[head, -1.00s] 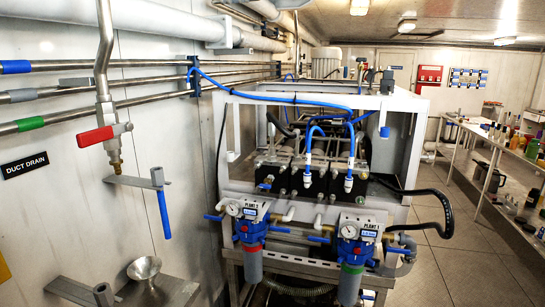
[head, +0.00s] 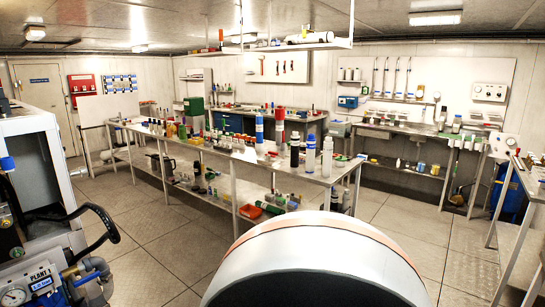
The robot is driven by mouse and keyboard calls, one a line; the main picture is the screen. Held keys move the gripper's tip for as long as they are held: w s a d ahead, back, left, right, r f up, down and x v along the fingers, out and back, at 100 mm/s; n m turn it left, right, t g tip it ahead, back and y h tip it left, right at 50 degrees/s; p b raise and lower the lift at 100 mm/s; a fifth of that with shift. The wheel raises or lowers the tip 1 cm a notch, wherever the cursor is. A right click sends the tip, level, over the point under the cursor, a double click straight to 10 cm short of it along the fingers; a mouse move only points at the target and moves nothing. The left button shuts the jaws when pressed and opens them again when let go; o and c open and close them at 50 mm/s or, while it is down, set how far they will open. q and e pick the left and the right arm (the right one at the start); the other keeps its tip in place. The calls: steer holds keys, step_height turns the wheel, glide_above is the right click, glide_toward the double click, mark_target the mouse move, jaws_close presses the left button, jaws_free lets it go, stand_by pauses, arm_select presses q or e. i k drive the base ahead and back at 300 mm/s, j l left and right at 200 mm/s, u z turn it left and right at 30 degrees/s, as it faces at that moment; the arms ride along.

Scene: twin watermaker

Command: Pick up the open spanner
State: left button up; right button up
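I cannot make out an open spanner in the head view. A tool board (head: 298,68) on the back wall holds several small red and dark tools, too small to tell apart. Several bottles and small items crowd the long workbench (head: 338,176) in the middle of the room, and a spanner among them cannot be told. Neither of my grippers is in view.
Watermaker plant (head: 50,165) with a black hose stands at the left. A sink counter (head: 410,131) runs along the back right, and a metal table (head: 530,182) stands at the right edge. Checkered floor (head: 150,235) is clear left of the workbench.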

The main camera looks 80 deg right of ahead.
mark_target(270, 152)
steer(key=z, duration=2.65)
steer(key=i+z, duration=0.2)
steer(key=i, duration=1.4)
steer(key=i+u, duration=0.25)
steer(key=i, duration=0.2)
steer(key=i+l+u, duration=0.2)
steer(key=i, duration=0.25)
steer(key=i+u, duration=0.25)
steer(key=i, duration=0.2)
steer(key=i+j+u, duration=0.1)
steer(key=i+u, duration=0.6)
steer(key=i+l+u, duration=0.15)
steer(key=i+u, duration=0.2)
steer(key=i+j+u, duration=0.1)
steer(key=i+u, duration=0.25)
steer(key=i, duration=0.3)
steer(key=i+u, duration=0.4)
steer(key=i, duration=0.2)
steer(key=i+z, duration=0.15)
steer(key=z, duration=1.25)
